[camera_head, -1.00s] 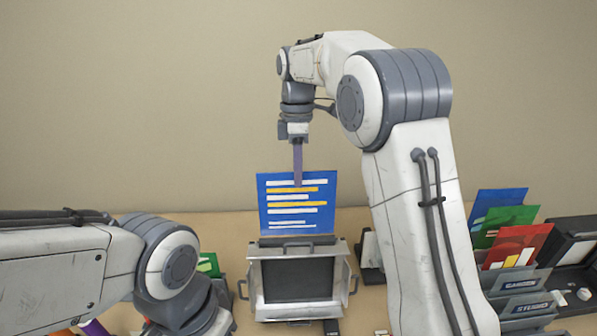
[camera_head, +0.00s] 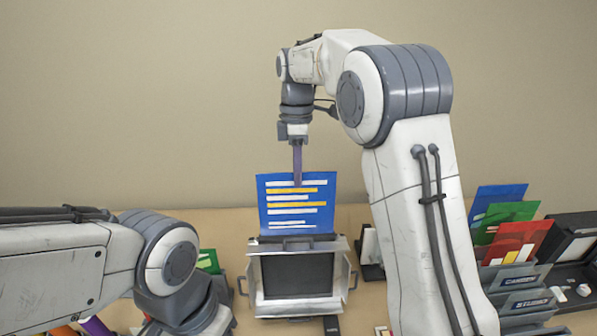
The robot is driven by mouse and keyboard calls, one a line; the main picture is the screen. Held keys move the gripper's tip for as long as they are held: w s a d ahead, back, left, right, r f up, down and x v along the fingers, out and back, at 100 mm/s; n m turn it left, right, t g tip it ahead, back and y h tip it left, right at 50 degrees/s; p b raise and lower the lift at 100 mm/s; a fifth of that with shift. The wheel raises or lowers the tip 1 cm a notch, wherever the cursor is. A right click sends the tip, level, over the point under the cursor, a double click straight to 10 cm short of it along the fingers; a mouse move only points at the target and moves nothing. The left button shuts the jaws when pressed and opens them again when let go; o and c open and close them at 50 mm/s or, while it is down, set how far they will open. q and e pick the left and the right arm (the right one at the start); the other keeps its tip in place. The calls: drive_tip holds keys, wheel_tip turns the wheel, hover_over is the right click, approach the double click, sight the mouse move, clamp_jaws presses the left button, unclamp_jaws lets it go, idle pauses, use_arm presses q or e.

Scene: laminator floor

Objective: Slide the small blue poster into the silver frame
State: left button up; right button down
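The small blue poster (camera_head: 318,200), with white and yellow bars, stands upright above the silver frame (camera_head: 340,297). Its lower edge is at the frame's top, behind the handle there; whether it is inside the slot I cannot tell. My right gripper (camera_head: 298,178) points straight down, shut on the poster's upper edge near its middle. The frame has a dark front panel and side handles.
At the right, a grey rack (camera_head: 518,281) holds blue, green and red cards, beside a dark box (camera_head: 577,238). A green item (camera_head: 208,260) is partly hidden by my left arm. My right forearm covers the table right of the frame. The wall behind is bare.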

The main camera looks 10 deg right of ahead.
sight(298, 234)
drive_tip(key=shift+s+f+b, duration=0.2)
drive_tip(key=shift+f+b, duration=0.4)
drive_tip(key=shift+f, duration=0.6)
drive_tip(key=shift+s+a+f+b, duration=0.1)
drive_tip(key=shift+s+f+b, duration=0.2)
drive_tip(key=shift+f+b, duration=1.3)
drive_tip(key=shift+s+a+f+b, duration=0.1)
drive_tip(key=shift+s+f+b, duration=0.25)
drive_tip(key=shift+f+b, duration=1.15)
drive_tip(key=shift+s+a+f+b, duration=0.1)
drive_tip(key=shift+s+f+b, duration=0.2)
drive_tip(key=shift+f+b, duration=1.3)
drive_tip(key=shift+f+p, duration=0.6)
drive_tip(key=shift+p, duration=0.15)
